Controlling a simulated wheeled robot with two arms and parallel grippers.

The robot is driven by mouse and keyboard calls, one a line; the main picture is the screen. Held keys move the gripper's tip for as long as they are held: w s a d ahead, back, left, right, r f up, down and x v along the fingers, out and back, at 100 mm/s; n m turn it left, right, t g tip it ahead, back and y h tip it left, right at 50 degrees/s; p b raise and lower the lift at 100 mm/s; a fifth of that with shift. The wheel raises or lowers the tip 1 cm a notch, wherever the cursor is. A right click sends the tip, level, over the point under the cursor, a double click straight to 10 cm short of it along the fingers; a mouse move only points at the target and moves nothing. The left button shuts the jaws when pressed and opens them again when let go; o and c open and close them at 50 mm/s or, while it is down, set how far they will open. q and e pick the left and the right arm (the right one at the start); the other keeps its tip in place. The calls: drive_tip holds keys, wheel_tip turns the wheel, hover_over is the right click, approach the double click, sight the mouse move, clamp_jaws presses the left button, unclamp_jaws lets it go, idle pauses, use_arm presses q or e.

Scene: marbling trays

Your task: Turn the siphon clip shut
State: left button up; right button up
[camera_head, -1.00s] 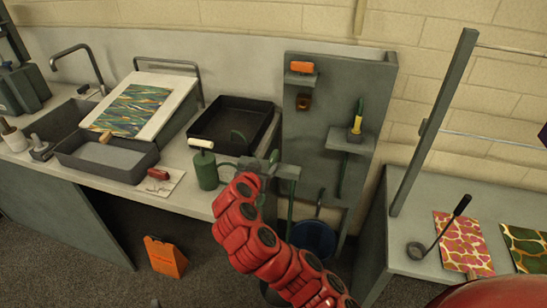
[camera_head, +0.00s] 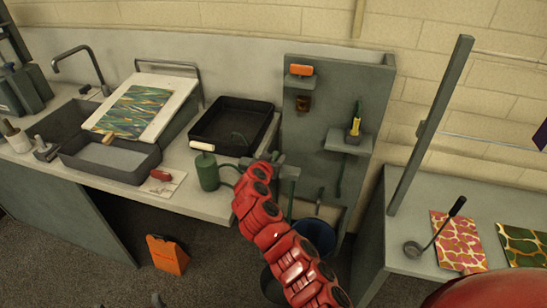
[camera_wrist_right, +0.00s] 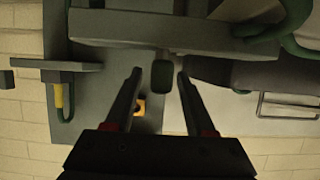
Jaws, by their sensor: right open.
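My right gripper (camera_head: 272,160) is at the counter's front edge, just right of the green canister. In the right wrist view its two dark fingers (camera_wrist_right: 158,80) are apart. A small dark green block (camera_wrist_right: 162,66), which looks like the siphon clip's lever, shows between and just beyond the fingertips, with no visible contact. A green hose (camera_wrist_right: 292,28) curves at the upper right of that view. In the head view a green hose (camera_head: 291,200) hangs below the gripper towards a blue bucket (camera_head: 315,236); my red arm hides part of this. A small grey tip at the bottom edge may be my left gripper (camera_head: 157,300).
A grey tool panel (camera_head: 312,140) with shelves rises behind my gripper. Marbled sheets and a ladle (camera_head: 413,249) lie on the right table.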

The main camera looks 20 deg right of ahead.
clamp_jaws()
